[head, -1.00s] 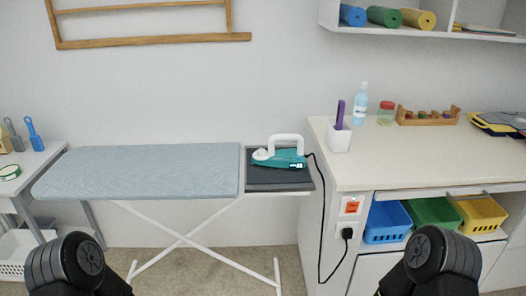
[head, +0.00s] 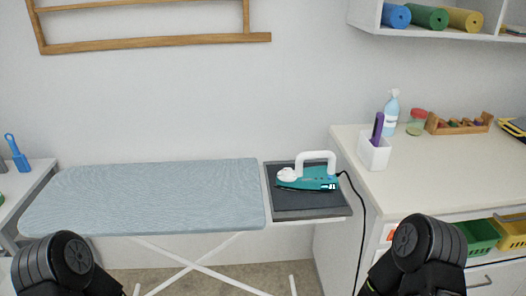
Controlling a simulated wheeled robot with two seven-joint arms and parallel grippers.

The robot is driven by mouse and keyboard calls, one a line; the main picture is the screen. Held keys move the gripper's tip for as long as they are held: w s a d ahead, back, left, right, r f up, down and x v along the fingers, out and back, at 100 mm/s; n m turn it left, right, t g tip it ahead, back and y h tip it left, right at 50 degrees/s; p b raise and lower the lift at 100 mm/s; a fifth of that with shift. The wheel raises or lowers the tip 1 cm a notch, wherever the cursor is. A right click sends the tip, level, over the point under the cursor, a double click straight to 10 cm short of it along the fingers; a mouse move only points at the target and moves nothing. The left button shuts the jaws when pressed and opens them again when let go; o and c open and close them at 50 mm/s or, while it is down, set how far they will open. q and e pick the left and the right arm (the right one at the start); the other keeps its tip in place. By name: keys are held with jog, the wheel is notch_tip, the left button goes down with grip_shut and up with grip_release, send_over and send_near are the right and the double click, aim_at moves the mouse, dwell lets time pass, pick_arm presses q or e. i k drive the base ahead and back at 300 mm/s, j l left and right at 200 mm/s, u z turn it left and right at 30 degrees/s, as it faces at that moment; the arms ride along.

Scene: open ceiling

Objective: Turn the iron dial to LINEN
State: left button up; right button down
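The teal and white iron (head: 308,178) rests on the dark grey pad (head: 309,204) at the right end of the ironing board (head: 150,192). Its white handle is on top, and a white round part, possibly the dial, shows at its left end. A small dark display with light marks is on its right side, too small to read. A black cord runs from its right end down past the cabinet. Only dark upper parts of my two arms show at the bottom left and bottom right. Neither gripper is in view.
A white counter (head: 436,172) stands right of the board with a white holder (head: 374,152), a spray bottle (head: 391,112) and a jar (head: 416,122). A white side table (head: 22,184) is at the left. A shelf hangs at upper right, a wooden rack (head: 150,47) at upper left.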

aim_at(287, 172)
jog(key=i+j, duration=0.4)
jog(key=z, duration=1.75)
